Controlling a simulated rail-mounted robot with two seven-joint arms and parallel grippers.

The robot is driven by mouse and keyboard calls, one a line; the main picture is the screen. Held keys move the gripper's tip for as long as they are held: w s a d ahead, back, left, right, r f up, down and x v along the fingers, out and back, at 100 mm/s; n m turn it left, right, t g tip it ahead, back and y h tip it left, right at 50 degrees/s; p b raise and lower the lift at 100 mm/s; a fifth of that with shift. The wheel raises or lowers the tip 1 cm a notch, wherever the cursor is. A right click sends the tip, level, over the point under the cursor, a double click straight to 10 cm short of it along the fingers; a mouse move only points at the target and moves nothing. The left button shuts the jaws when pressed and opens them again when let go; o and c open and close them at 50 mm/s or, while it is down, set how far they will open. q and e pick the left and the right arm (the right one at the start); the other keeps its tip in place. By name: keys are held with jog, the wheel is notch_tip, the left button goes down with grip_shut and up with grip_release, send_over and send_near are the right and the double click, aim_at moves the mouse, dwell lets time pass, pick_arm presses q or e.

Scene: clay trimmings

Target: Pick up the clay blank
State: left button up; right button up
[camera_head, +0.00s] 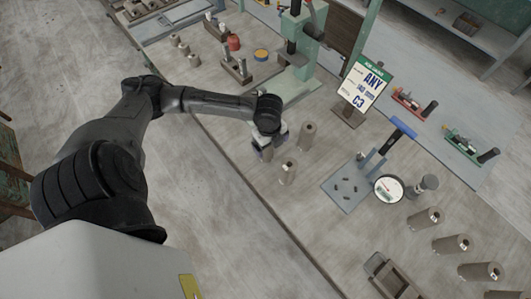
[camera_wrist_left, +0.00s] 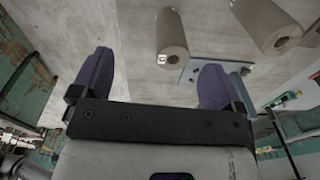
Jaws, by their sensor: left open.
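Two grey-brown clay cylinders stand upright on the workbench near my left gripper. The nearer clay blank (camera_head: 288,173) has a small white tag; in the left wrist view a tagged blank (camera_wrist_left: 172,40) shows ahead of the fingers, closer to the right-hand one. The second blank (camera_head: 307,136) stands behind it; another blank (camera_wrist_left: 265,24) shows at the upper right of the wrist view. My left gripper (camera_head: 270,146) is open and empty just left of the blanks, its purple pads (camera_wrist_left: 154,80) wide apart. My right gripper is not in view.
A blue-handled device (camera_head: 345,187) and a round dial (camera_head: 388,189) stand to the right. A sign (camera_head: 364,84) and a green press (camera_head: 296,50) stand behind. Several lying cylinders (camera_head: 452,244) and a wooden box (camera_head: 392,280) are at lower right. The front bench strip is clear.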

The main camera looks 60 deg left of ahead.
pick_arm(q)
jog(key=w+a+b, duration=0.2)
jog(key=a, duration=0.5)
jog(key=shift+m, duration=0.3)
notch_tip(320, 180, down, 8)
jog(key=shift+r, duration=0.2)
notch_tip(320, 180, down, 3)
jog(key=shift+f, duration=0.9)
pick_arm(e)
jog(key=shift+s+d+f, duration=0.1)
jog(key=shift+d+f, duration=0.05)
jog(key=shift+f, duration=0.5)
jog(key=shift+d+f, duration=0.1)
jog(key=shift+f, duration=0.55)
pick_arm(q)
jog(key=shift+c, duration=0.3)
jog(key=shift+r, duration=0.1)
jog(key=c, duration=1.3)
